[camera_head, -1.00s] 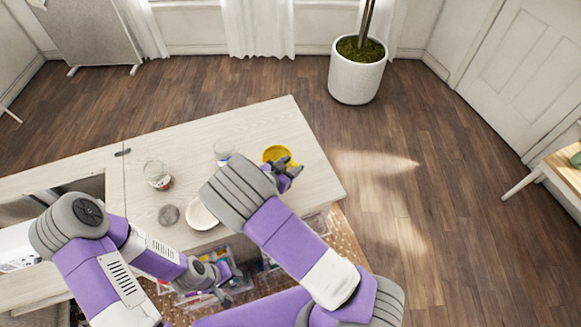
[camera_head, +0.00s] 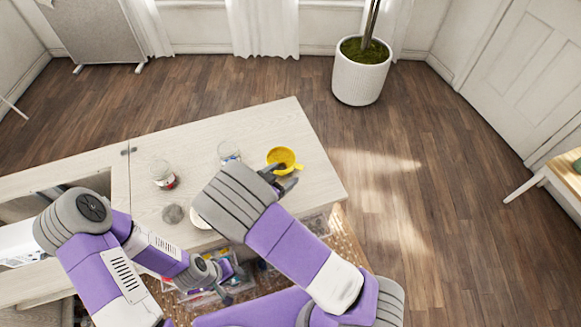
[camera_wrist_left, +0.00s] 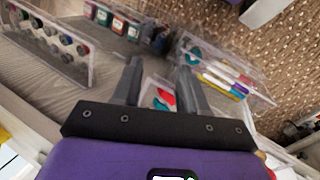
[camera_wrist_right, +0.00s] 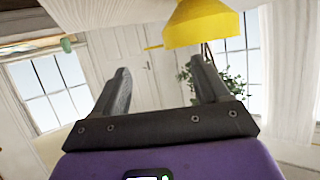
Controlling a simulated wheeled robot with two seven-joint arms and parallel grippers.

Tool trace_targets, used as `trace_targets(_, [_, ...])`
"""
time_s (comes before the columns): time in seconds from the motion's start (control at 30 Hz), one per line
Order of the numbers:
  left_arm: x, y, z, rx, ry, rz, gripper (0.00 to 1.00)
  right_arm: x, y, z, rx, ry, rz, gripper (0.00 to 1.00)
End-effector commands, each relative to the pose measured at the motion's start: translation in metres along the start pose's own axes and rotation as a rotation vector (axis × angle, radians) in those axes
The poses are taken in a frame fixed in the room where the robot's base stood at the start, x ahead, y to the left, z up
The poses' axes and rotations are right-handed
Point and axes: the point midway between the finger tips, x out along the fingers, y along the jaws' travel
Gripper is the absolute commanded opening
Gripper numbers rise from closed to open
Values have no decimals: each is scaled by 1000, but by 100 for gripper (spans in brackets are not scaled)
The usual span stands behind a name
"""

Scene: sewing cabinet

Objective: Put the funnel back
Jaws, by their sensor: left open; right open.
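The yellow funnel (camera_head: 284,157) sits wide side up near the right end of the cabinet top, with a small tab at its rim. It also shows at the top of the right wrist view (camera_wrist_right: 205,24). My right gripper (camera_head: 287,181) is open and empty, just on the near side of the funnel. In the right wrist view its fingers (camera_wrist_right: 160,85) are apart, with the funnel beyond them and nothing between. My left gripper (camera_head: 228,287) is open over the clear organizer boxes below the cabinet's front edge; its empty fingers show in the left wrist view (camera_wrist_left: 160,78).
On the cabinet top (camera_head: 262,122) stand a glass jar (camera_head: 163,176), another glass (camera_head: 229,152), a grey round object (camera_head: 173,214) and a white bowl (camera_head: 200,222) partly hidden by my right arm. Clear boxes hold colored supplies (camera_wrist_left: 218,80).

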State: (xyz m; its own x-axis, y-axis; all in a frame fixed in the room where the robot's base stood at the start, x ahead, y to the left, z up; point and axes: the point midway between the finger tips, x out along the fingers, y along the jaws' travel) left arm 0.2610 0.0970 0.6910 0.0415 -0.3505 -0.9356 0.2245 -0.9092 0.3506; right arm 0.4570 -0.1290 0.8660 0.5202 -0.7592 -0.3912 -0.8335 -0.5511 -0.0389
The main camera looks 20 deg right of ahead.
Motion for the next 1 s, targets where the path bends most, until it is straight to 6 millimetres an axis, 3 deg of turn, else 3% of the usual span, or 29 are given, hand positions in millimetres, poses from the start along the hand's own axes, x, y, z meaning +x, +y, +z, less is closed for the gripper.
trace_targets(0.1, [-6,2,0,0,0,0,43,-26,-1,-1,0,-2,-3,74])
trace_targets(0.3, [-10,4,0,0,0,0,43,-49,0,-1,1,0,-1,74])
trace_targets(1.0, [-10,4,0,0,0,0,43,-54,0,0,0,0,0,74])
